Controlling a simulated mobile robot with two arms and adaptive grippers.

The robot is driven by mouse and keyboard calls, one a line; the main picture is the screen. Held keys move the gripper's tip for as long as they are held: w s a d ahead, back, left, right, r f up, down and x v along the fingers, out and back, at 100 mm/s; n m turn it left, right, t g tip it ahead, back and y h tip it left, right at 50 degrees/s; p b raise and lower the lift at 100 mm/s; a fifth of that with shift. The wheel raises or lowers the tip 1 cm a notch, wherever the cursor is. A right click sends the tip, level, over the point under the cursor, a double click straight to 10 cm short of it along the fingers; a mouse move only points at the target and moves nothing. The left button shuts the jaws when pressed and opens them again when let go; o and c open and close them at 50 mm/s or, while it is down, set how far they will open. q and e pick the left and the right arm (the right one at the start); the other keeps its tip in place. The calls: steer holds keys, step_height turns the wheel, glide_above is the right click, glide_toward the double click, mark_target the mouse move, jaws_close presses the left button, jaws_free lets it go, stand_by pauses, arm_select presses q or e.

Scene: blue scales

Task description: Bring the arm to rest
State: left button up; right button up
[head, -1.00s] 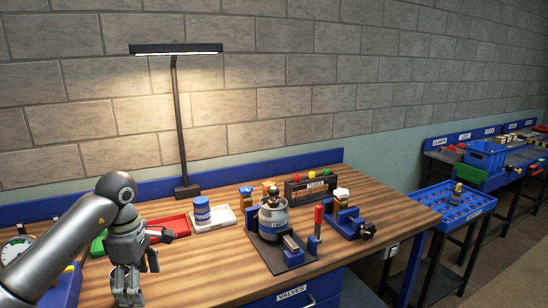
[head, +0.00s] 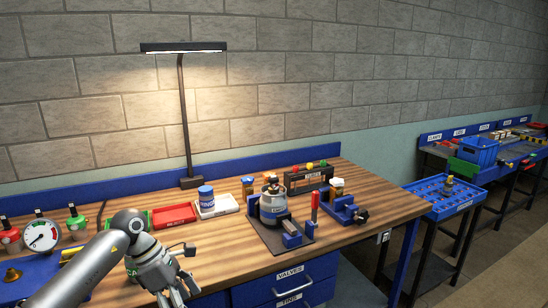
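My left arm comes in from the lower left, and its gripper (head: 180,296) hangs at the front edge of the wooden workbench (head: 226,260). Its fingers point down and look spread apart, with nothing seen between them; the tips are close to the lower picture edge. My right gripper is not in view.
On the bench stand a pressure gauge (head: 41,236), a red tray (head: 173,216), a blue-and-white can (head: 206,199), a vise-like fixture holding a grey valve body (head: 273,203), and a second blue fixture (head: 344,210). A lamp (head: 184,120) rises at the back. A blue tray cart (head: 440,202) stands right.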

arm_select(q)
steer(key=w+d+f+n+t+h, duration=0.2)
steer(key=d+f+n+t+h, duration=0.2)
steer(key=d+f+n+h, duration=0.7)
steer(key=s+a+f+n+t+y, duration=0.3)
steer(key=s+a+f+n+y, duration=0.1)
steer(key=f+n, duration=0.55)
steer(key=s+a+f+n+t+y, duration=0.2)
steer(key=s+a+f+n+y, duration=0.15)
steer(key=f+n, duration=0.55)
steer(key=s+a+f+n+t+y, duration=0.3)
steer(key=s+a+f+n+y, duration=0.1)
steer(key=f+n, duration=0.5)
steer(key=s+a+f+n+g+y, duration=0.2)
steer(key=s+f+n+g, duration=0.1)
steer(key=s+f, duration=0.65)
steer(key=s+a+f+n+g+y, duration=0.2)
steer(key=s+f+n+g, duration=0.3)
steer(key=s, duration=0.7)
steer(key=s+f+n+g, duration=0.1)
steer(key=s+f, duration=0.1)
steer(key=s, duration=0.7)
steer(key=s+d+f+n+g, duration=0.1)
steer(key=s+f+n, duration=0.1)
steer(key=s, duration=0.7)
steer(key=shift+f, duration=0.25)
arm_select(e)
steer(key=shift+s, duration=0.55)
